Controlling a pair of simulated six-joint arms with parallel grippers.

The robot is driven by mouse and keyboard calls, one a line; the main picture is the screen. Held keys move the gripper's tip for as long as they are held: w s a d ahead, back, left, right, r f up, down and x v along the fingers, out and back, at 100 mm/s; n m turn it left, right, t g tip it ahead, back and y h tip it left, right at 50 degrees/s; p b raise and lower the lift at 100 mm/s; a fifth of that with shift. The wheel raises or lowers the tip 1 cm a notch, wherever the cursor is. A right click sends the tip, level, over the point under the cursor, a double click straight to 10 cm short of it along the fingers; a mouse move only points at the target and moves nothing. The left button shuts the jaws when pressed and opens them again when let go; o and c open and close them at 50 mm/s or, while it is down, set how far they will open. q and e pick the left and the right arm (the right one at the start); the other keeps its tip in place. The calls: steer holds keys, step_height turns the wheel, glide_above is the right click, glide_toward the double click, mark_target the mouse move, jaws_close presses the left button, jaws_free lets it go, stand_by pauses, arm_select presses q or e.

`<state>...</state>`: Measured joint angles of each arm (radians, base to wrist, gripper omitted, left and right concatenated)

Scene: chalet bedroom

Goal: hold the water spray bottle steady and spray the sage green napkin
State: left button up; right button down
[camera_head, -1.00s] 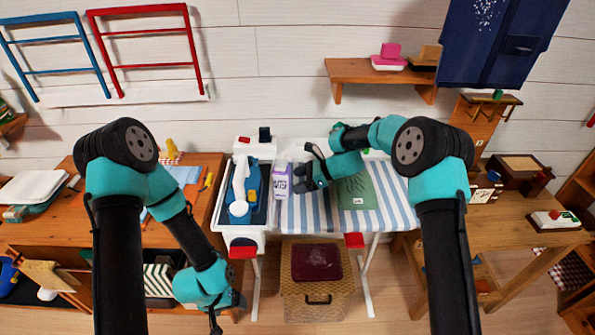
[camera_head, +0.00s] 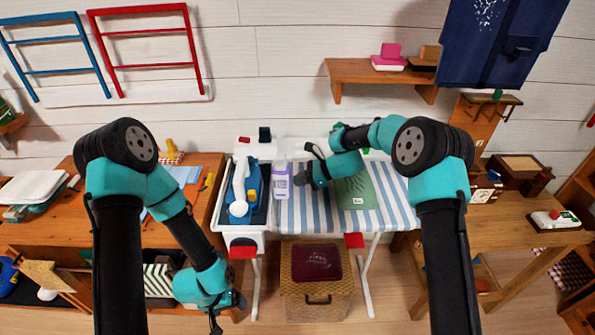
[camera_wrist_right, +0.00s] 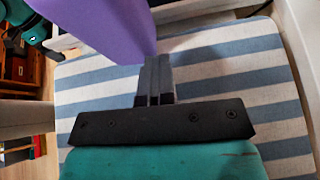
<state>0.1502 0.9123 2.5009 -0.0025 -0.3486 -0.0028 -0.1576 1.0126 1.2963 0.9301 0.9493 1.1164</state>
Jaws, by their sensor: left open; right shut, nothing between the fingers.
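The water spray bottle (camera_head: 281,183), white with a purple label, stands on the left part of the striped board. Its purple side also fills the top left of the right wrist view (camera_wrist_right: 105,25). My right gripper (camera_head: 299,177) is just right of the bottle, fingers pointing at it. Its fingers (camera_wrist_right: 155,78) are shut with nothing between them, close to the bottle; I cannot tell if they touch it. The sage green napkin (camera_head: 358,192) lies flat on the board, partly hidden by my right arm. My left gripper (camera_head: 228,310) is open and empty, low at the left.
A blue and white iron (camera_head: 238,190) sits in the tray left of the bottle. The striped ironing board (camera_head: 310,215) has free room in front. A wicker basket (camera_head: 317,290) stands below. Wooden tables (camera_head: 185,215) flank both sides.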

steer(key=c, duration=1.9)
jaws_free()
arm_select(q)
steer(key=shift+o, duration=0.4)
arm_select(e)
steer(key=o, duration=1.6)
